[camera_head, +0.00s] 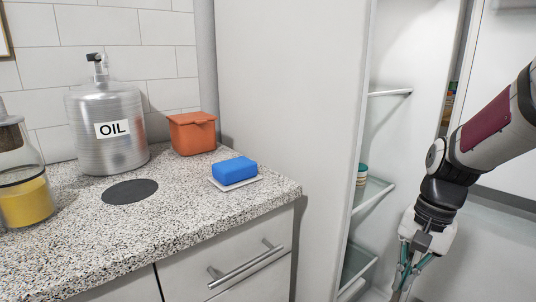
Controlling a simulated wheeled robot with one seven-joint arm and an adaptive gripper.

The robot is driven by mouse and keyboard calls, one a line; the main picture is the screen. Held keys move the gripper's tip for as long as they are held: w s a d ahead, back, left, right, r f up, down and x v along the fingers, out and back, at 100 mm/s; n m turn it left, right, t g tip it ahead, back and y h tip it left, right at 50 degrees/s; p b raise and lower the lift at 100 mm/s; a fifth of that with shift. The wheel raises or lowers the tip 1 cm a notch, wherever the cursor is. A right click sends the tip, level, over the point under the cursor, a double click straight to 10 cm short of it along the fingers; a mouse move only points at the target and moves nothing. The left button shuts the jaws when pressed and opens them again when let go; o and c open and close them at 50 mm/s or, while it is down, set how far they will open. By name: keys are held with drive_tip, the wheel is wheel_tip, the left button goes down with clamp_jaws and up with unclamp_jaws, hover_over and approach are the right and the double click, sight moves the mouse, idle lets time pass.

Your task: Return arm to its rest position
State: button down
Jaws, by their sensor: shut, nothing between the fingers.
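My gripper (402,292) hangs from my arm at the lower right, pointing down, with its fingertips at the bottom edge of the view. It is shut and holds nothing. My arm comes in from the right edge, in front of the open white cabinet or fridge. The gripper is apart from the counter, to the right of its front corner.
On the speckled counter (190,225) stand a metal oil can (108,150), an orange container (192,135), a blue sponge (235,170) on a white dish, a dark disc (130,192) and a jar (24,195). Glass shelves (372,194) lie behind my arm. A drawer handle (245,264) juts out below.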

drive_tip(key=s+a+r+n+h, duration=0.1)
drive_tip(key=s+a+r+n, duration=0.15)
drive_tip(key=s, duration=0.65)
drive_tip(key=s+a+r+n, duration=0.2)
drive_tip(key=s+r+n, duration=0.1)
drive_tip(key=s, duration=0.5)
drive_tip(key=s+a+r+n+h, duration=0.1)
drive_tip(key=s+a+r+n, duration=0.2)
drive_tip(key=s, duration=0.6)
wheel_tip(320, 180, up, 30)
drive_tip(key=t+p, duration=0.4)
drive_tip(key=p, duration=2.4)
drive_tip(key=shift+w+d+f+t, duration=0.15)
drive_tip(key=shift+w+d+t, duration=0.2)
drive_tip(key=shift+t, duration=0.05)
drive_tip(key=shift+a, duration=0.1)
